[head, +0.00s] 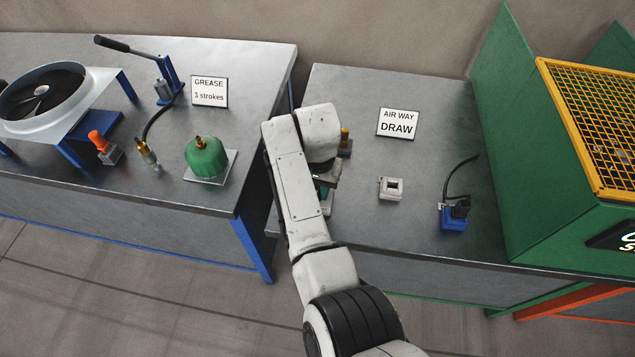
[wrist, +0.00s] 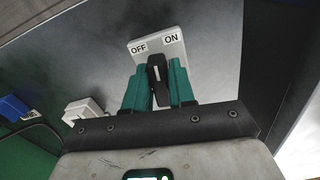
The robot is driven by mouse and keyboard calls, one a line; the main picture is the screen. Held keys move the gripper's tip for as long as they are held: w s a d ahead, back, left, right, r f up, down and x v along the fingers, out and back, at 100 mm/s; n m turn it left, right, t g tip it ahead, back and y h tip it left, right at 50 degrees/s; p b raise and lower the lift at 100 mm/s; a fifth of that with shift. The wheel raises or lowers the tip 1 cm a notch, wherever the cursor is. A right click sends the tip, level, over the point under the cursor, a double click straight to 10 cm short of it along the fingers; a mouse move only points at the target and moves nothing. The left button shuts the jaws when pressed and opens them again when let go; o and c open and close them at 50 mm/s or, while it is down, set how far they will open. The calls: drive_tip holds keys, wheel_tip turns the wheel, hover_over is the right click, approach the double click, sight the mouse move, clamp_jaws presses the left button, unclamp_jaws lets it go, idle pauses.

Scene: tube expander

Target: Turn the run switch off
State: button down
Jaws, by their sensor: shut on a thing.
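The run switch has a pale plate (wrist: 146,46) marked OFF on the left and ON on the right in the wrist view. Its black handle (wrist: 156,72) carries a white line that points up the picture, between the two labels. My gripper (wrist: 158,80) has its teal fingers on both sides of the handle and is shut on it. In the head view my gripper (head: 324,190) is mostly behind my own arm, over the right bench, and the switch handle is hidden there.
A pale square socket (head: 391,189) and a blue block with a black cable (head: 454,216) stand right of my gripper on the bench. A green cabinet (head: 540,150) bounds the right side.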

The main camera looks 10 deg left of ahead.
drive_tip(key=n, duration=0.1)
drive_tip(key=n+p, duration=0.1)
drive_tip(key=n, duration=0.1)
drive_tip(key=shift+d+r+n+p, duration=0.15)
drive_tip(key=shift+r+n+p, duration=0.05)
drive_tip(key=shift+n+p, duration=0.1)
drive_tip(key=shift+w+f+n+p, duration=0.1)
drive_tip(key=shift+n+p, duration=0.4)
drive_tip(key=shift+n, duration=1.3)
drive_tip(key=c, duration=1)
unclamp_jaws()
drive_tip(key=shift+c, duration=0.2)
wheel_tip(320, 180, up, 11)
drive_tip(key=shift+f, duration=0.15)
drive_tip(key=shift+d+f, duration=0.1)
drive_tip(key=shift+d, duration=0.05)
